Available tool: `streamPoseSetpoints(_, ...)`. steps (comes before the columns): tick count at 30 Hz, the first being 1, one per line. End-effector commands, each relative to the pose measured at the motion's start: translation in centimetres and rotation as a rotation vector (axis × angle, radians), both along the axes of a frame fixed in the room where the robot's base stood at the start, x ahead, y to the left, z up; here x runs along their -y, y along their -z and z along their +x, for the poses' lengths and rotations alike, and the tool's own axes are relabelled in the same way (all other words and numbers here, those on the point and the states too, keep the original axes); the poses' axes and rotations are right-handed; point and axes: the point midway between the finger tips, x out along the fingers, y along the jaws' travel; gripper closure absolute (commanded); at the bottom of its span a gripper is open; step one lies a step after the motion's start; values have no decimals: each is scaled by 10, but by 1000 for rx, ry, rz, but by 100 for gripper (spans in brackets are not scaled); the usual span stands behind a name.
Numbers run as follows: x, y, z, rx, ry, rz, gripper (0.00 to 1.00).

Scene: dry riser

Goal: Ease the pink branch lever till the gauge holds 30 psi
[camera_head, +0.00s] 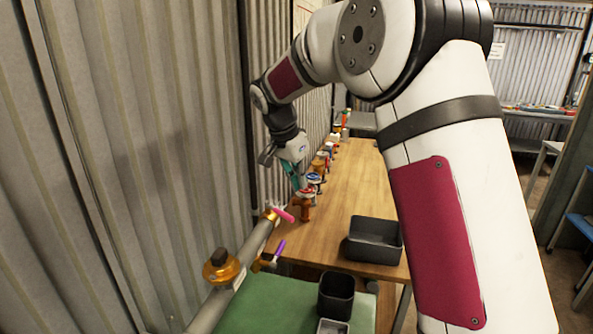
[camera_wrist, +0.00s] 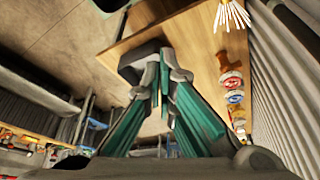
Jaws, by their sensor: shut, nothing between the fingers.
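The pink branch lever (camera_head: 284,214) sticks out to the right from a brass fitting on the grey pipe (camera_head: 258,238) along the corrugated wall. A purple lever (camera_head: 280,248) sits nearer on the same pipe. My gripper (camera_head: 297,188) has teal fingers and is above and beyond the pink lever, apart from it. In the wrist view my gripper (camera_wrist: 163,62) is shut and empty, and no pink lever can be made out there. I cannot make out a gauge face or reading in either view.
A row of fittings with a red top (camera_head: 306,191) and a blue top (camera_head: 314,177) runs along the wooden table (camera_head: 349,188). A dark bin (camera_head: 374,252) is on the table. A brass fitting (camera_head: 222,268) tops the pipe's near end. The table's middle is clear.

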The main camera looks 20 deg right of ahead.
Motion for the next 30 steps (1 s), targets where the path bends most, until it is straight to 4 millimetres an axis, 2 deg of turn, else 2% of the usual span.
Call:
streamPoseSetpoints(7, 15, 45, 5, -5, 0, 0, 100)
streamPoseSetpoints(9, 2, 45, -1, -2, -5, 1, 100)
streamPoseSetpoints(16, -17, 50, -10, -1, -3, 0, 100)
streamPoseSetpoints(30, -22, 52, -11, -1, 1, 0, 100)
